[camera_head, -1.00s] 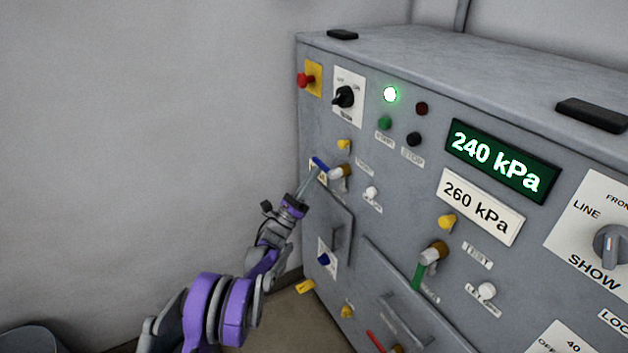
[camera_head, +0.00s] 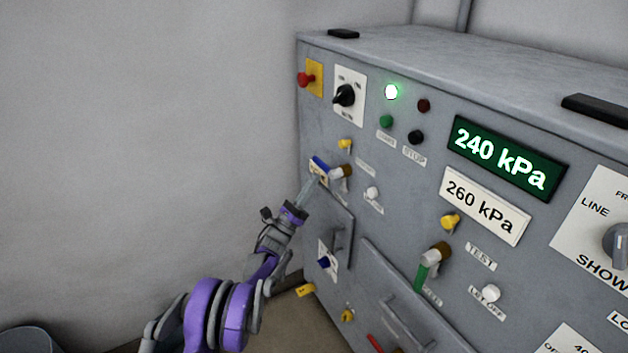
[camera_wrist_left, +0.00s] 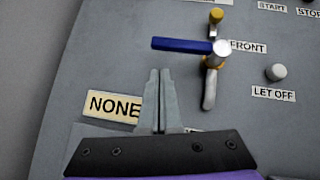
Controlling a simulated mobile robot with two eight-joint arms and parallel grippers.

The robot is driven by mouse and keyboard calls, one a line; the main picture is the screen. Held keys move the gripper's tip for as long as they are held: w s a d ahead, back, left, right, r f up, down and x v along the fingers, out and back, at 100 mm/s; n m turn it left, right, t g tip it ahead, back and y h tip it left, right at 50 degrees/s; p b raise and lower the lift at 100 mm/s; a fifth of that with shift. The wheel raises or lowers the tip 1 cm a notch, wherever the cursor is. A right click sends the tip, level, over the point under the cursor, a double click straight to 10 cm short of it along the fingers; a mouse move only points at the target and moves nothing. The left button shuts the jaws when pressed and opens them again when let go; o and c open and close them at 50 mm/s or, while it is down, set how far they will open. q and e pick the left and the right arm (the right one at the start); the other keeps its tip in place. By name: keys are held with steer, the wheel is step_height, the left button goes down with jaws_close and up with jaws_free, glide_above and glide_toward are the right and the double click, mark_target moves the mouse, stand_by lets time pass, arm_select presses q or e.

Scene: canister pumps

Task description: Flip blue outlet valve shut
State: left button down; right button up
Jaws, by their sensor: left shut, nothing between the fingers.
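The blue outlet valve has a blue lever (camera_wrist_left: 182,45) that extends left from its pale hub, across the pipe, in the left wrist view. In the head view the blue lever (camera_head: 321,164) sits on the panel's left part, beside a brass fitting (camera_head: 346,171). My left gripper (camera_wrist_left: 159,72) is shut and empty, its fingertips just below the lever in the wrist picture. Whether they touch it I cannot tell. In the head view the left gripper (camera_head: 313,183) reaches up to the panel just under the lever. My right gripper is not in view.
A green lever (camera_head: 422,273) hangs down on a second valve to the right. Labels NONE (camera_wrist_left: 112,104) and LET OFF (camera_wrist_left: 273,94) lie near the gripper. The display (camera_head: 503,160) reads 240 kPa.

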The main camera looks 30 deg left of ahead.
arm_select(q)
steer(key=w+a+f+p+v, duration=0.1)
steer(key=v, duration=0.9)
steer(key=shift+f, duration=0.25)
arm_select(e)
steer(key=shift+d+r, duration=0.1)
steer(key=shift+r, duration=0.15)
arm_select(q)
steer(key=shift+a+r, duration=0.1)
steer(key=shift+a, duration=0.05)
